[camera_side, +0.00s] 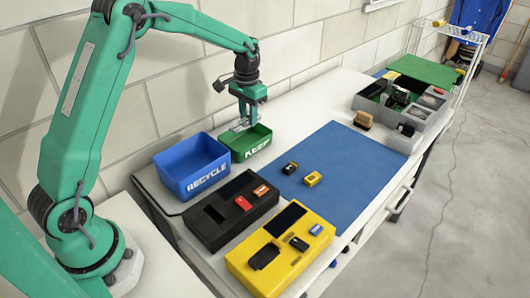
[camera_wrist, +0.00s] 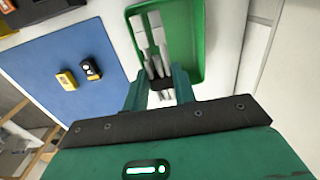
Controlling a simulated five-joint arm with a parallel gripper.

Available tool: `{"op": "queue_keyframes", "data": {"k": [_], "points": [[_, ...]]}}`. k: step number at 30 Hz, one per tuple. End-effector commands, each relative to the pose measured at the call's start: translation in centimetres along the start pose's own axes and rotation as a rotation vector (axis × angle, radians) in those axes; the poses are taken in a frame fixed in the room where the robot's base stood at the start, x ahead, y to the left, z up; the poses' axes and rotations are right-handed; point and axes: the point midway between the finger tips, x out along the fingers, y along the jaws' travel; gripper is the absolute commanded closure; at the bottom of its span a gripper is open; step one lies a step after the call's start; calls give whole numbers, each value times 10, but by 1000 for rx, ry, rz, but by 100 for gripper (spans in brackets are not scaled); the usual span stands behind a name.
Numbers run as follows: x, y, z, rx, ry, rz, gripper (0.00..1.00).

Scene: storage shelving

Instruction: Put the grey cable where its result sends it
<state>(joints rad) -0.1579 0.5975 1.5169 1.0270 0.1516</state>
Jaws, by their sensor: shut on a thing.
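My gripper (camera_side: 243,124) is over the green KEEP bin (camera_side: 262,148), fingers pointing down at its opening. A black device (camera_side: 222,222) and a yellow device (camera_side: 270,272), each with a dark screen, stand in front of the bins.
A blue mat (camera_side: 350,170) holds a small black-and-yellow item (camera_side: 290,168) and a small yellow item (camera_side: 312,179). A grey tray (camera_side: 425,113) of parts stands at the back right, with a brown block (camera_side: 363,119) next to it. Much of the mat is clear.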

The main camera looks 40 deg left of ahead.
Motion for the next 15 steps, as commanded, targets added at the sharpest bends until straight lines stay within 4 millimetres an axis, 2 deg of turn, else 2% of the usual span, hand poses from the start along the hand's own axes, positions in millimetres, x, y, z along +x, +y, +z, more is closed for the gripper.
{"op": "queue_keyframes", "data": {"k": [15], "points": [[41,0,0,0,-1,0,96]]}}
